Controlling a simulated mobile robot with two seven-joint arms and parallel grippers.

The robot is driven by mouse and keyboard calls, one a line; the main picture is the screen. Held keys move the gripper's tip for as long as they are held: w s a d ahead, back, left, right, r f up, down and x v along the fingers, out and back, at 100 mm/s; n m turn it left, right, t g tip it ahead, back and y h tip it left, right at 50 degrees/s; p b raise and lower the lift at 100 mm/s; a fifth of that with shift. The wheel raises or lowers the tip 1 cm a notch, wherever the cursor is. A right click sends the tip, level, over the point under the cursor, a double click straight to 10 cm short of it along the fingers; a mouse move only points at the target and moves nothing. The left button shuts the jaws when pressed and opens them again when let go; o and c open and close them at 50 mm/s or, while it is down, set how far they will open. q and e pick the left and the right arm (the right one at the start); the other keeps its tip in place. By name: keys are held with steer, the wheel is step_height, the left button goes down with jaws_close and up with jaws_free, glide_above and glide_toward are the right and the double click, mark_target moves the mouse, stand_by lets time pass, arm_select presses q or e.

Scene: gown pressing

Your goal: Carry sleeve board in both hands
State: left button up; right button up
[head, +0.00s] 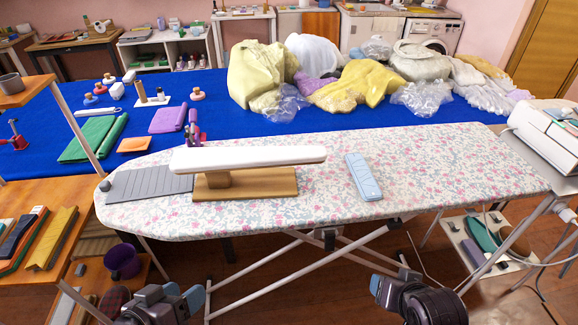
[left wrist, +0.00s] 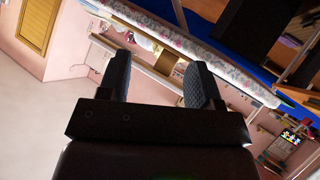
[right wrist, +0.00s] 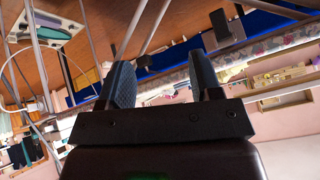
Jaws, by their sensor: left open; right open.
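The sleeve board (head: 250,157) stands on the floral ironing board (head: 430,160). It has a long white padded top on a wooden base (head: 245,185). My left gripper (head: 183,292) is low in front of the ironing board's near edge, below and apart from the sleeve board. In the left wrist view its two fingers (left wrist: 160,80) are spread with nothing between them. My right gripper (head: 392,283) is also low in front of the board, to the right of the sleeve board. In the right wrist view its fingers (right wrist: 162,82) are apart and empty.
A grey ribbed mat (head: 150,186) lies left of the sleeve board's base and a light-blue flat tool (head: 363,177) lies to its right. Behind is a blue table (head: 215,115) with garments. A wooden shelf unit (head: 30,190) stands left, and a white machine (head: 545,135) right.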

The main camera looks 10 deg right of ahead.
steer(key=w+a+r+m+t, duration=0.2)
steer(key=w+a+m, duration=0.1)
steer(key=w, duration=0.4)
arm_select(q)
steer(key=w+d+r+n+t+h, duration=0.4)
steer(key=w+d+r+n+t, duration=0.2)
steer(key=w+r+t, duration=0.35)
arm_select(e)
steer(key=m+t+y, duration=0.2)
steer(key=m+t, duration=0.6)
steer(key=m, duration=0.1)
glide_toward(307, 162)
steer(key=shift+w+d+f, duration=0.2)
steer(key=shift+w+f, duration=0.15)
steer(key=shift+w, duration=0.3)
arm_select(q)
steer(key=n+g+y, duration=0.1)
steer(key=n+y, duration=1.1)
steer(key=n, duration=0.3)
glide_toward(190, 171)
steer(key=shift+w, duration=0.8)
arm_select(e)
steer(key=shift+w+a+r+m, duration=0.3)
steer(key=shift+r+m, duration=0.05)
steer(key=shift+m, duration=0.05)
